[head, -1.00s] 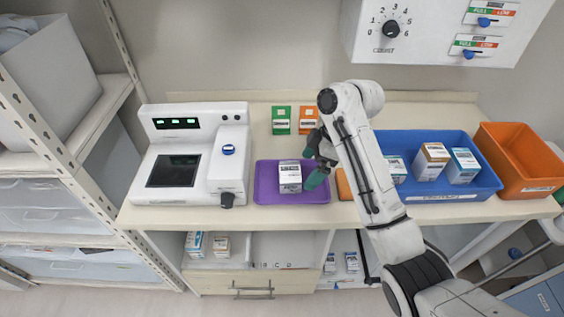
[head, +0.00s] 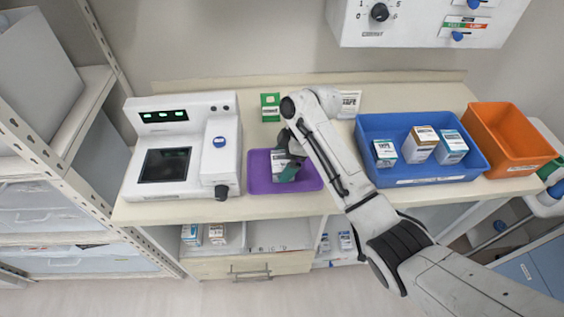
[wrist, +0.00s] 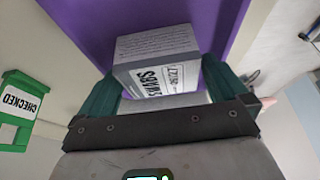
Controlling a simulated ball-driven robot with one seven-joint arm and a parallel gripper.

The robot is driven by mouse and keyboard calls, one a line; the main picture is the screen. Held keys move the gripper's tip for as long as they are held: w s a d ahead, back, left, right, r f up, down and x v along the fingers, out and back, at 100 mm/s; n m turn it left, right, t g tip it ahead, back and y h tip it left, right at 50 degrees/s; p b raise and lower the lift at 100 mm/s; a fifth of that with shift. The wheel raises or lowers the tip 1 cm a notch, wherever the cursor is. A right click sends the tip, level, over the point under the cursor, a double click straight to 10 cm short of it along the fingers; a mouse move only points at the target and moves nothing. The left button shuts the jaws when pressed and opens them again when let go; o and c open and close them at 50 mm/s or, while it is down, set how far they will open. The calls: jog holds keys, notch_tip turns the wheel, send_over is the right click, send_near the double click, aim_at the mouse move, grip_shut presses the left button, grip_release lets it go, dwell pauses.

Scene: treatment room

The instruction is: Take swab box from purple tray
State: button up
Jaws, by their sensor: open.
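The swab box (wrist: 158,62), white and grey with a "SWABS" label, sits in the purple tray (wrist: 75,22). In the head view the purple tray (head: 258,181) is on the counter, and the swab box (head: 279,164) is partly hidden behind my gripper (head: 289,168). In the wrist view my gripper (wrist: 160,82) is open, with one green finger on each side of the box's near end. I cannot tell whether the fingers touch the box.
A white device (head: 184,145) stands close left of the tray. A green "CHECKED" holder (wrist: 22,105) is behind the tray. A blue bin (head: 428,182) with several boxes and an orange bin (head: 512,142) stand to the right.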

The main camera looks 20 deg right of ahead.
jog(key=shift+x, duration=0.85)
jog(key=c, duration=0.8)
jog(key=shift+r, duration=0.15)
